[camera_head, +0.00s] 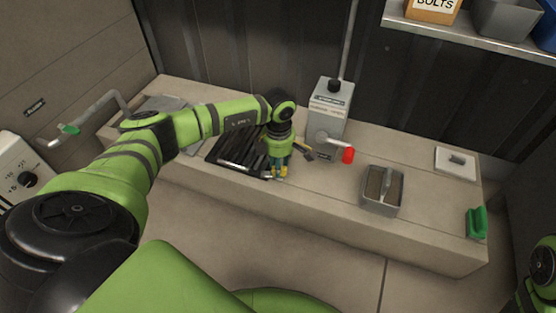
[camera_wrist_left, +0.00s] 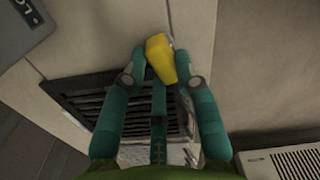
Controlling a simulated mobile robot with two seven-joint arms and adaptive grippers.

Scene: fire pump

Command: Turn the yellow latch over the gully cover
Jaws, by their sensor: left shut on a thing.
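The yellow latch (camera_wrist_left: 160,55) sits between the fingertips of my left gripper (camera_wrist_left: 161,66) in the left wrist view. The gripper is shut on it, at the edge of the gully cover (camera_wrist_left: 82,92). The cover is a dark slatted grate. In the head view the cover (camera_head: 232,150) lies in the bench top, and my left gripper (camera_head: 279,170) points down at its right end. My arm and gripper hide part of the cover and most of the latch there. My right gripper is out of view; only part of that arm shows at the right edge.
A grey pump box (camera_head: 329,112) with a red-ended handle (camera_head: 347,155) stands just right of my left gripper. A grey tub (camera_head: 383,188), a white plate (camera_head: 456,162) and a green bracket (camera_head: 477,222) are farther right. A shelf (camera_head: 470,38) hangs above.

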